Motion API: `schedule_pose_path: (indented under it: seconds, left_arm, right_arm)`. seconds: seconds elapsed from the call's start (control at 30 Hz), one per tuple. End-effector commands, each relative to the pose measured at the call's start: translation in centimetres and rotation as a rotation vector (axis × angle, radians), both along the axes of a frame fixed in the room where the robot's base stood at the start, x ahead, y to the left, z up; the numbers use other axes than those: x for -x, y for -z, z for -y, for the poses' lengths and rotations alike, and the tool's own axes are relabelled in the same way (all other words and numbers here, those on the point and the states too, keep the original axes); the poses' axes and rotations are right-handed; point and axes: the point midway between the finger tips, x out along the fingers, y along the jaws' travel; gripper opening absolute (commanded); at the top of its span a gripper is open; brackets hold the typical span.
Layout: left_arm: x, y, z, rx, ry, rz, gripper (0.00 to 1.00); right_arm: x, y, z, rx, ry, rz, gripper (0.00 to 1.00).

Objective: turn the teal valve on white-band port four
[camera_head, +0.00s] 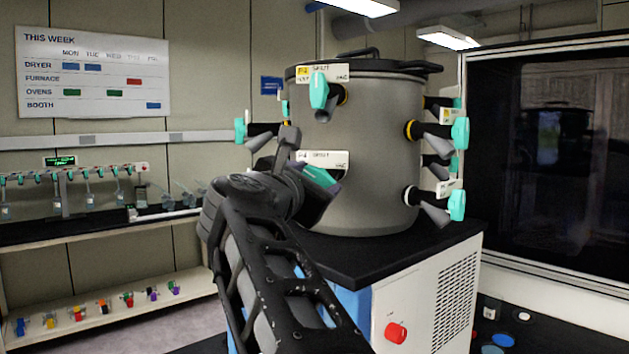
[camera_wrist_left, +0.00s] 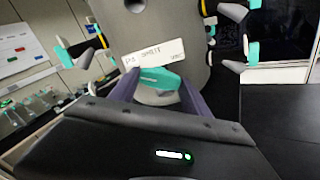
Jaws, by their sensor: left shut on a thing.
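My left gripper (camera_wrist_left: 158,92) is shut on a teal valve (camera_wrist_left: 160,78) at a lower front port of the grey steel drum. A white label (camera_wrist_left: 153,53) sits just above this valve. It seems to begin with P4, but the print is small. In the head view the held valve (camera_head: 320,176) shows at the end of my left arm, below its label (camera_head: 322,159). My arm and gripper hide the port's band. An upper front valve (camera_head: 319,90) sits above on a yellow-band port. My right gripper is in neither view.
Several other teal valves stick out on the drum's sides, such as the right one (camera_head: 460,133) and left one (camera_head: 241,130). The drum (camera_head: 375,160) stands on a black top over a white cabinet with a red knob (camera_head: 396,333). A dark glass-fronted unit (camera_head: 545,150) stands right.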

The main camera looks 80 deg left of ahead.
Motion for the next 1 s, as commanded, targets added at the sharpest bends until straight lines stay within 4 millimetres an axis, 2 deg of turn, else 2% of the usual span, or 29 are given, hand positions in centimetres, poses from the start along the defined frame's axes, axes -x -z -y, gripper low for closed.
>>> schedule_pose_path:
  seconds: [0.53,1.0]
  left_arm:
    - [-0.1,0.1,0.0,-0.043,0.004,-0.069,0.15]
    - [-0.1,0.2,0.0,-0.230,0.005,-0.375,0.15]
  right_arm:
    - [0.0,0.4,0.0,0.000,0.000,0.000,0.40]
    - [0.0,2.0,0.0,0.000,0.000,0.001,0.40]
